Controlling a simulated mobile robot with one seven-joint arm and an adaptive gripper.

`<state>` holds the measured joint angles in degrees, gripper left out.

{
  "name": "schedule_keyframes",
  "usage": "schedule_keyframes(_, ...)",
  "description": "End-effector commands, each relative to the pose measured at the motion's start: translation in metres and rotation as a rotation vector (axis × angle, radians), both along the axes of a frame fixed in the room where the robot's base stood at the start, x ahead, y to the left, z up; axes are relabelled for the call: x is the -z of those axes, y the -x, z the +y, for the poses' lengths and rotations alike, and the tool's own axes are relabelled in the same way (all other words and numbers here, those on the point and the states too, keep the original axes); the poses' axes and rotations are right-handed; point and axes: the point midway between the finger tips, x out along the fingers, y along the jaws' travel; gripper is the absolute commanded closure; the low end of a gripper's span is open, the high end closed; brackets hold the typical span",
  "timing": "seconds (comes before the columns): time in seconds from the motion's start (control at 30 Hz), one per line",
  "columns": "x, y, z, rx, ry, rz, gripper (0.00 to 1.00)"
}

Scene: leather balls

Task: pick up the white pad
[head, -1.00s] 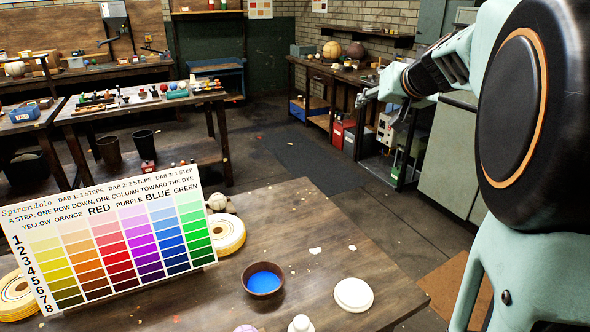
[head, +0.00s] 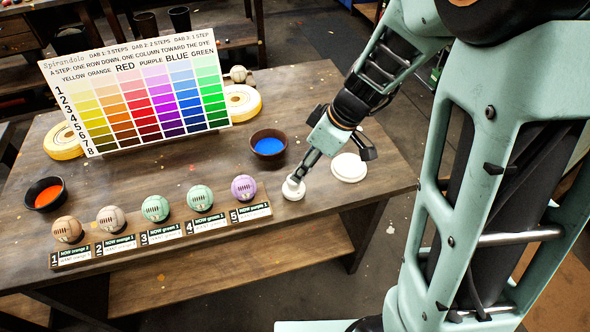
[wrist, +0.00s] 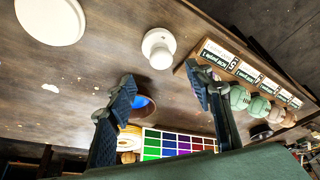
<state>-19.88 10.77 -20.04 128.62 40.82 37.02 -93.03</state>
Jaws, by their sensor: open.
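A small white pad with a round knob on top (head: 293,189) stands upright on the table, right of the ball rack. It also shows in the wrist view (wrist: 158,50), beyond the fingertips and roughly between them in the picture. A flat white disc (head: 349,167) lies to its right, and at upper left in the wrist view (wrist: 50,18). My gripper (head: 333,164) is open and empty above the table. In the head view one finger overlaps the knobbed pad's top; whether they touch I cannot tell. In the wrist view the fingers (wrist: 160,84) are spread apart.
A rack (head: 160,233) with several leather balls stands at the front. A bowl of blue dye (head: 268,146) is behind the pad, and a bowl of orange (head: 45,194) is far left. A colour chart (head: 140,95) stands behind, near yellow-edged rolls (head: 241,104).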

Motion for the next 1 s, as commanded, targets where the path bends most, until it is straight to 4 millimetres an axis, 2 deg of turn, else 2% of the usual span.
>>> schedule_keyframes(0.03, 0.011, 0.0, 0.003, -0.001, 0.002, 0.005, 0.52)
schedule_keyframes(0.1, 0.02, -0.003, 0.006, 0.001, 0.001, 0.004, 0.52)
schedule_keyframes(0.37, 0.036, -0.007, 0.013, 0.004, 0.001, 0.001, 0.52)
schedule_keyframes(0.7, 0.075, -0.011, 0.027, 0.004, 0.001, 0.001, 0.52)
schedule_keyframes(1.0, 0.079, -0.013, 0.029, 0.005, 0.0, -0.002, 0.52)
